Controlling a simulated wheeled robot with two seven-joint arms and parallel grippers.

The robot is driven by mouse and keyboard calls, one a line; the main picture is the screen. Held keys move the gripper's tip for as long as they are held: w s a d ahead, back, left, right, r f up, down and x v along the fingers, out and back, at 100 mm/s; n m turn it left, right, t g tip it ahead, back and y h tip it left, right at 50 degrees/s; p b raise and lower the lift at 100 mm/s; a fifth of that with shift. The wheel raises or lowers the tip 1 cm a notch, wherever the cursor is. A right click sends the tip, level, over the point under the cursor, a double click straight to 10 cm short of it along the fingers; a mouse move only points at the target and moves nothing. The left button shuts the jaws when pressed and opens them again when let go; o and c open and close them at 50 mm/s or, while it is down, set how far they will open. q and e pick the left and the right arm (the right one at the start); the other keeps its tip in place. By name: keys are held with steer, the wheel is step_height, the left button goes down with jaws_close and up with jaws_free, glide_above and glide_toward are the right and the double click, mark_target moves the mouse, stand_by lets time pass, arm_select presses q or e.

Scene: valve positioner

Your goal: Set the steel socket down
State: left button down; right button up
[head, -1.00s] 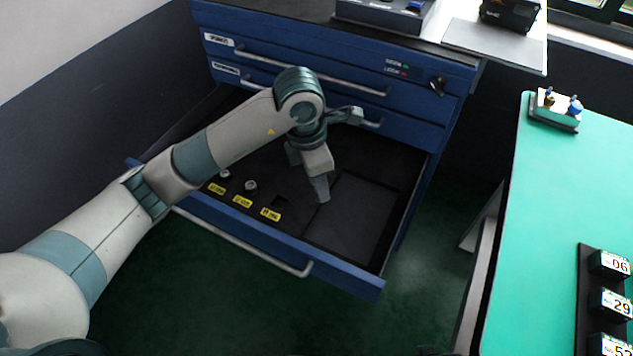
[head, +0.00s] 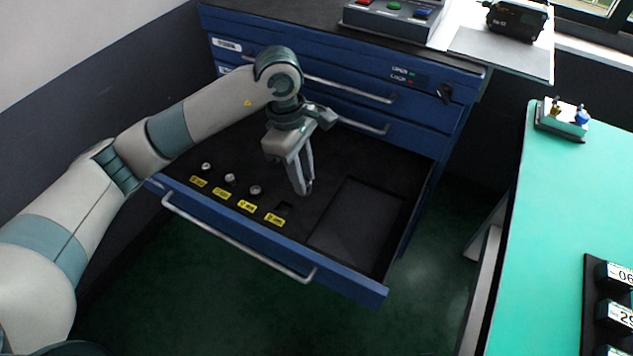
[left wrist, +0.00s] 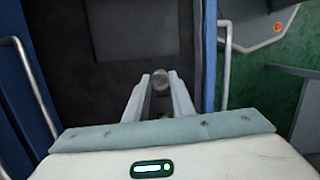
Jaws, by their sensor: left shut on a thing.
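My left gripper (head: 304,190) reaches down into the open drawer, near the empty slot at the right end of the socket row. In the left wrist view its fingers (left wrist: 161,86) are shut on a small round grey steel socket (left wrist: 160,77). In the head view the socket is a small grey shape at the fingertips, mostly hidden. The gap between it and the drawer floor cannot be judged. The empty square slot (head: 285,207) is just below left of the fingertips, behind a yellow label (head: 274,219). My right gripper is not in view.
Three other sockets (head: 229,177) stand in a row behind yellow labels. A shallow rectangular recess (head: 355,222) lies right of the gripper, empty. The blue drawer front (head: 340,278) and its side walls enclose the area. A green table (head: 560,220) stands at the right.

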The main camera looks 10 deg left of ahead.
arm_select(q)
steer(key=a+r+m+y, duration=0.1)
steer(key=a+r+m, duration=0.2)
steer(key=a+m, duration=0.2)
steer(key=a+r+m+g, duration=0.1)
steer(key=a+r+m, duration=0.3)
steer(key=m, duration=0.5)
steer(key=shift+w+a+m+y, duration=0.3)
steer(key=shift+w+a+y, duration=0.1)
steer(key=shift+a, duration=0.15)
